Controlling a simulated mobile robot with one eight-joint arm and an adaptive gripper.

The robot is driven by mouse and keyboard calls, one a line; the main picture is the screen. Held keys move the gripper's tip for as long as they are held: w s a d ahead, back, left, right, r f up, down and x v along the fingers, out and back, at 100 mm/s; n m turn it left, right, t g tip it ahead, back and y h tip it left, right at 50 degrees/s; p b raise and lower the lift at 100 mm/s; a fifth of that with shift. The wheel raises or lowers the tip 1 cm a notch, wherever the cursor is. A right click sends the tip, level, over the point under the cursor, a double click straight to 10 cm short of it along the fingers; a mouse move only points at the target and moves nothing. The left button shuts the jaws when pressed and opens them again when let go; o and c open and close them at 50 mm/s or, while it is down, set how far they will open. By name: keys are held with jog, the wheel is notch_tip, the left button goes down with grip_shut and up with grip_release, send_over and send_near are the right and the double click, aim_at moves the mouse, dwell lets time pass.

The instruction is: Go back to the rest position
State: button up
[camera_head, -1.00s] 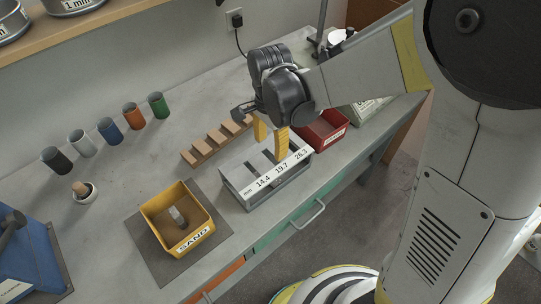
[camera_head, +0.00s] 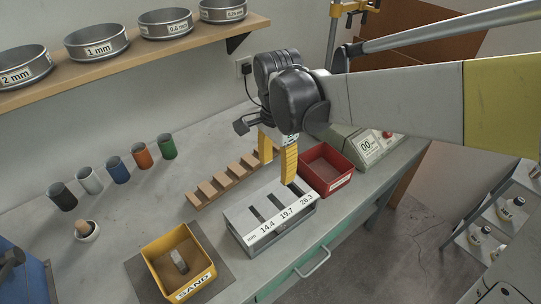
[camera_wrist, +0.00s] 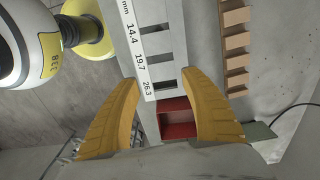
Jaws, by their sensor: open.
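My gripper (camera_head: 277,160) has yellow fingers and hangs over the back right part of the grey slotted gauge block (camera_head: 240,214), labelled 14.4, 19.7 and 26.3. In the wrist view my gripper (camera_wrist: 160,100) shows its fingers spread apart with nothing between them. The gauge block (camera_wrist: 165,45) lies below and beyond the fingertips there. A red bin (camera_head: 328,168) stands right of the gripper. A stepped wooden rack (camera_head: 222,184) stands behind the block.
A yellow SAND bin (camera_head: 160,250) with a small grey piece (camera_head: 179,261) inside stands front left. Several coloured cups (camera_head: 116,170) line the back left. A scale (camera_head: 366,148) stands at the right end. A shelf with sieves (camera_head: 98,42) is above. Bare bench (camera_head: 150,205) lies between.

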jog(key=s+d+r+n+t, duration=0.4)
jog(key=s+d+n+t, duration=0.3)
jog(key=s+d+n, duration=0.3)
jog(key=shift+s+d+r+n, duration=0.15)
jog(key=shift+s+d+n, duration=0.4)
jog(key=shift+d, duration=1.2)
jog(key=shift+w, duration=0.15)
